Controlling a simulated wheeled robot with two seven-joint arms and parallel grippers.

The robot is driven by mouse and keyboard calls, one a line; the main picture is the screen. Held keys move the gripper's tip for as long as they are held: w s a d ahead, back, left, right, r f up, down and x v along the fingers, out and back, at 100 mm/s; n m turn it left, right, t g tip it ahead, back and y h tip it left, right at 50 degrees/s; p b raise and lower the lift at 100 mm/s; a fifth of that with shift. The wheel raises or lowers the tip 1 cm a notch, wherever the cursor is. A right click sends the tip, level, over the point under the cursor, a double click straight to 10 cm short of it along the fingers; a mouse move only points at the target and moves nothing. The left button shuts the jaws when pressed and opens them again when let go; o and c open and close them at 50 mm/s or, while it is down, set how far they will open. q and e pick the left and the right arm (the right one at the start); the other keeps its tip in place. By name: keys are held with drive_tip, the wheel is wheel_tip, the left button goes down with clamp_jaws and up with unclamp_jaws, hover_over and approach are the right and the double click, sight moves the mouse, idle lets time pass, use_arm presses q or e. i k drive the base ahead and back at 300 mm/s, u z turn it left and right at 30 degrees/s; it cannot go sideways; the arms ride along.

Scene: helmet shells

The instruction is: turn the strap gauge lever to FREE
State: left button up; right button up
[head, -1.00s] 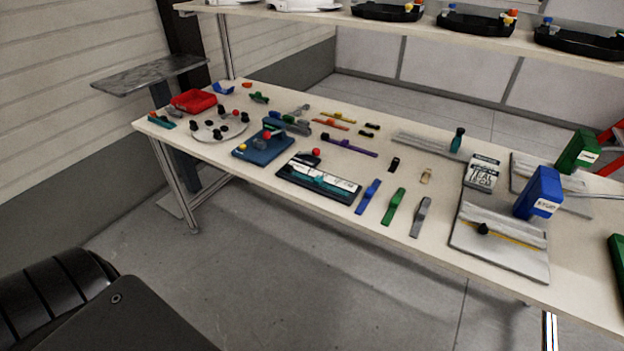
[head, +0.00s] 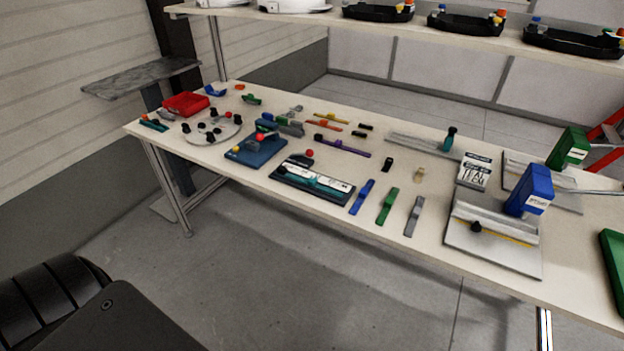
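A dark flat board (head: 283,180) with a white scale and a teal strip lies near the front edge of the long table, left of centre. A red ball knob (head: 309,153) stands at its back edge. Left of it is a blue block fixture (head: 257,153) with a red ball (head: 260,137) and a yellow knob. I cannot tell for sure which of these is the strap gauge; any FREE marking is too small to read. Neither of my grippers is in view.
Blue, green and grey straps (head: 387,206) lie right of the dark board. A blue box (head: 529,190) stands by a grey plate (head: 487,249) on the right. A red bin (head: 186,104) is at the left end. A shelf (head: 430,31) runs above the back. Bare floor lies in front.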

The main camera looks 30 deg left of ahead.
sight(309, 153)
drive_tip(key=k, duration=0.65)
drive_tip(key=z, duration=0.1)
drive_tip(key=i, duration=1.15)
drive_tip(key=u, duration=0.85)
